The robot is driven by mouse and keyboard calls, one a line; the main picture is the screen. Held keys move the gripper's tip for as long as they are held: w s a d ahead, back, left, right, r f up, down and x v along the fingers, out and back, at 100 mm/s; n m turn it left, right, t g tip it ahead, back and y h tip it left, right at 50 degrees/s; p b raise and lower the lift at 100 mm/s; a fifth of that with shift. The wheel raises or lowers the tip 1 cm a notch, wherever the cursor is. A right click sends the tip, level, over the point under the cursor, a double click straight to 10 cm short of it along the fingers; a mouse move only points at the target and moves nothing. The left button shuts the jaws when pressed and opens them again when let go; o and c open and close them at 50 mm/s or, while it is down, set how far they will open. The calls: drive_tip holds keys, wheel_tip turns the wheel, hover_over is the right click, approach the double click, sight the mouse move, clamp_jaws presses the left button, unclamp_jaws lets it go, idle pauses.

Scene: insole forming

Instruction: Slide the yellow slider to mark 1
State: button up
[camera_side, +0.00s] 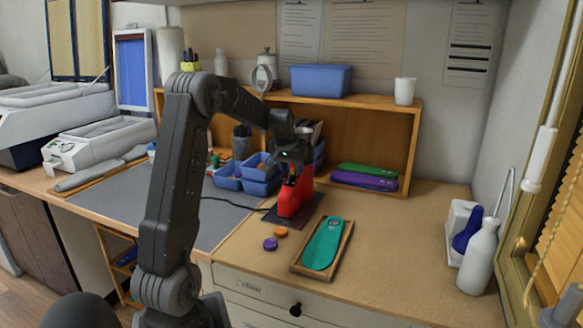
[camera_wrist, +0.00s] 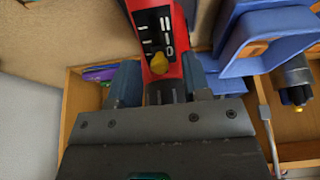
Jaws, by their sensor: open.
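The yellow slider (camera_wrist: 162,64) sits on the black scale face of the red device (camera_wrist: 188,32) in the wrist view. It is at the end of the scale nearest my gripper, close to what looks like a 0 label. White ticks and further labels lie above it, but are too small to read surely. My gripper (camera_wrist: 162,84) is open, its two fingers on either side of the device's lower part, and the slider shows just beyond and between the fingertips. In the side view the red device (camera_side: 295,198) stands on a dark mat below my gripper, which partly hides it.
Blue bins (camera_side: 262,178) stand close left of the device. A teal insole (camera_side: 322,243) lies in a wooden tray in front, with orange (camera_side: 281,232) and purple (camera_side: 270,244) discs nearby. A wooden shelf (camera_side: 400,130) stands behind.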

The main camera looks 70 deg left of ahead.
clamp_jaws()
idle(0.5)
